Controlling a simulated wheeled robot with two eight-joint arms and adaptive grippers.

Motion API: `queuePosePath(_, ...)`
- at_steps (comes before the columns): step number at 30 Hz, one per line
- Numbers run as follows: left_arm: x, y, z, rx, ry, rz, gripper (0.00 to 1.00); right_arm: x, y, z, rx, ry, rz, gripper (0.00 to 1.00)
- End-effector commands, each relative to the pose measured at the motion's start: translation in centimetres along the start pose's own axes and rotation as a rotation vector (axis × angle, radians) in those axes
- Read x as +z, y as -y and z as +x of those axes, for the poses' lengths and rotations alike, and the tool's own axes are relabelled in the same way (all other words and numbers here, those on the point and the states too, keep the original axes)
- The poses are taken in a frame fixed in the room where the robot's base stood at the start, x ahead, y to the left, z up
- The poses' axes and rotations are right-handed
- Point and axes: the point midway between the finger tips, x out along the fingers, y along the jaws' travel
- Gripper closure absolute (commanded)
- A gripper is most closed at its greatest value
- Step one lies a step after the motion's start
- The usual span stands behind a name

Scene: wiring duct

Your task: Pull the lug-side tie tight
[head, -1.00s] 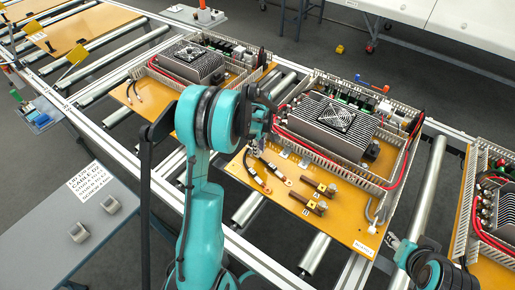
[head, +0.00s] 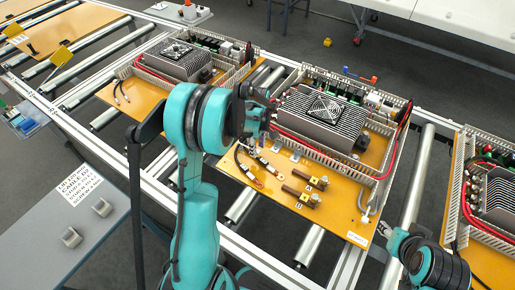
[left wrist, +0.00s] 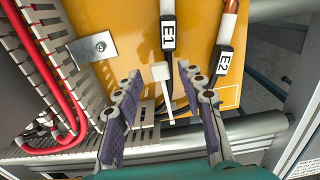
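In the left wrist view, a white tie (left wrist: 161,73) sits at a black cable labelled E1 (left wrist: 168,37). Its square head faces me and its thin tail points down between my fingers. My left gripper (left wrist: 160,100) is open, one purple-padded finger on each side of the tail and apart from it. A second cable labelled E2 (left wrist: 223,62) runs to the right. In the head view my left gripper (head: 254,133) is partly hidden by its own arm, above the board's near-left cables (head: 247,168). My right gripper (head: 387,231) is at the board's near right corner; its jaws are too small to read.
The orange board (head: 340,222) lies on rollers. It carries a finned unit (head: 322,112), slotted duct walls (head: 330,164) and two terminals marked A (head: 317,182) and B (head: 308,199). In the left wrist view, a duct wall (left wrist: 48,68) and a metal bracket (left wrist: 92,47) stand at the left.

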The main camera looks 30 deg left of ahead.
Motion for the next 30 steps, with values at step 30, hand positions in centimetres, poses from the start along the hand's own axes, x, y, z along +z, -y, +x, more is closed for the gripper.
queuePosePath(30, 0.0, 0.0, -11.1, 0.0, 0.0, 0.0, 0.6, 0.0, 0.0, 0.0, 0.0, 0.0, 0.0, 0.6)
